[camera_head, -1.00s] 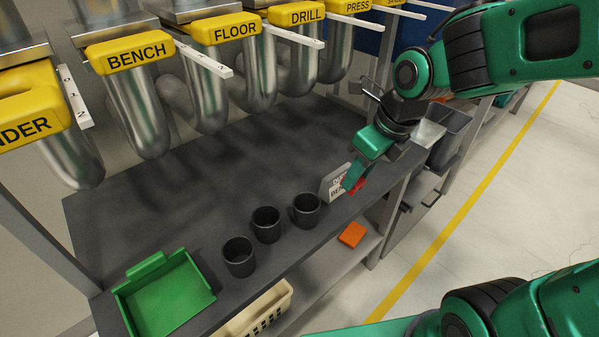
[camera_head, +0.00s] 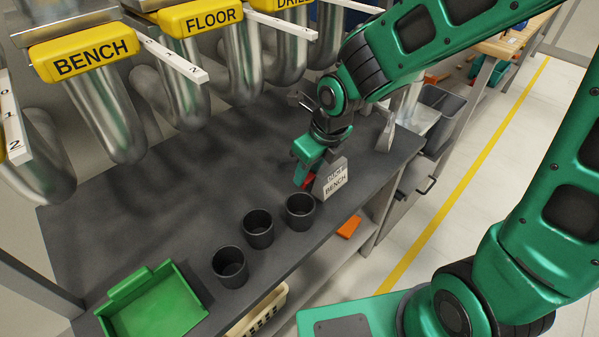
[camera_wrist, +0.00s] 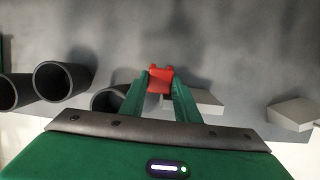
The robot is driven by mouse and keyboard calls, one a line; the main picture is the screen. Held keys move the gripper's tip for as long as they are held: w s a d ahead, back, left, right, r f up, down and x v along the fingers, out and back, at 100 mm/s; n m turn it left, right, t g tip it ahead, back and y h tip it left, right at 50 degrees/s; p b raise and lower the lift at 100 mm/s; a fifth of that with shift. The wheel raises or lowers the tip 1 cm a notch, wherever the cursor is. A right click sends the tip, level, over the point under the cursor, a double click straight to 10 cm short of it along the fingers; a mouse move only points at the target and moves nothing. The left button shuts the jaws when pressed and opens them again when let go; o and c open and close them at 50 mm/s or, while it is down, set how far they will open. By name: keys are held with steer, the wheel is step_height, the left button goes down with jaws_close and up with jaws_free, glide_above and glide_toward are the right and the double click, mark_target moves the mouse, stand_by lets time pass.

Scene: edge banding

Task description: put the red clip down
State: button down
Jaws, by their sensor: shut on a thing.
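The red clip (camera_wrist: 160,79) is between the fingertips of my gripper (camera_wrist: 161,88) in the wrist view. My gripper (camera_head: 304,176) is shut on it. The gripper points down over the dark bench top (camera_head: 190,215). Whether the clip touches the bench top I cannot tell.
Three dark cups (camera_head: 258,229) stand along the bench's front edge, left of my gripper. A green tray (camera_head: 150,308) is at the front left. Metal pipes with yellow labels (camera_head: 82,54) hang over the back. Bench top behind the cups is clear.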

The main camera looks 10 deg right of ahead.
steer(key=shift+x, duration=1.1)
steer(key=shift+w+a+r+g+h, duration=0.1)
steer(key=shift+w+r+g+h, duration=0.1)
steer(key=shift+g+h, duration=0.1)
steer(key=shift+w+a+g+h, duration=0.2)
steer(key=shift+g+h, duration=0.15)
steer(key=shift+g, duration=0.2)
steer(key=shift+w+a+g+h, duration=0.2)
steer(key=shift+g+h, duration=0.15)
steer(key=shift+g, duration=0.2)
steer(key=shift+f, duration=0.7)
steer(key=shift+f, duration=0.2)
steer(key=c, duration=1.3)
jaws_free()
steer(key=shift+c, duration=0.2)
steer(key=shift+r, duration=0.1)
